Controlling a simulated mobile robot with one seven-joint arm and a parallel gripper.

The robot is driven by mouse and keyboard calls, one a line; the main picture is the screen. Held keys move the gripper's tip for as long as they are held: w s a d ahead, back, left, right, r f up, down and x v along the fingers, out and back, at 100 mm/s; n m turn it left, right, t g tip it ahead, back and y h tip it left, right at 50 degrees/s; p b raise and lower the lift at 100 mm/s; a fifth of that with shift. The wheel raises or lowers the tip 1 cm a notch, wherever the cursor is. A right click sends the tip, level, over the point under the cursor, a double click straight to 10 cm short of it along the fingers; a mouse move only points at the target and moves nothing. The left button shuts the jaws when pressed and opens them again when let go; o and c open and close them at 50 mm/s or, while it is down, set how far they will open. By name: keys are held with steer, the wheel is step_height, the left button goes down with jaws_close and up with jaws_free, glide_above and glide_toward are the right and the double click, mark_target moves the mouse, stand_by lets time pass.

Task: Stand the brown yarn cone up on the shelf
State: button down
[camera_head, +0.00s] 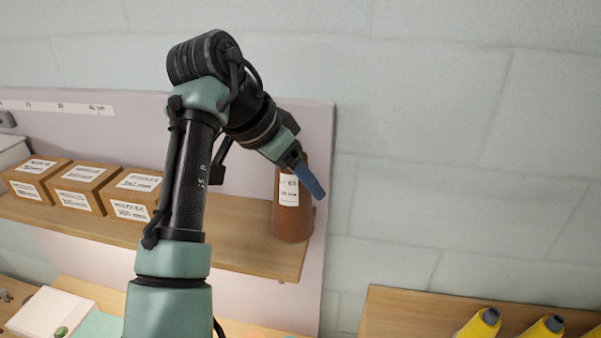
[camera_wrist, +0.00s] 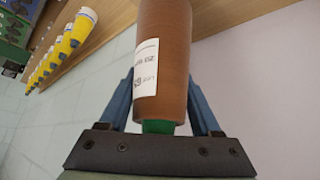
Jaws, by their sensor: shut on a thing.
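The brown yarn cone (camera_head: 293,222) stands about upright at the right end of the upper wooden shelf (camera_head: 245,256). It has a white label, and its base looks to be at the shelf top, though I cannot tell if it touches. My gripper (camera_head: 308,180) reaches it from above and is shut on its upper part. One blue finger shows in front of the cone; the other is hidden. In the wrist view, the cone (camera_wrist: 178,60) lies between both blue fingers of my gripper (camera_wrist: 162,88), with its green end near the palm. Its far end is out of frame.
Several labelled cardboard boxes (camera_head: 84,185) stand on the shelf to the left. A pinkish back panel (camera_head: 318,130) is behind the cone. Yellow cones (camera_head: 480,324) are on a lower wooden surface (camera_head: 400,315) at the right. The shelf between boxes and cone is partly hidden by my arm.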

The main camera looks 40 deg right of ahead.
steer(key=shift+c, duration=0.4)
jaws_free()
steer(key=b+v, duration=0.2)
steer(key=v, duration=1)
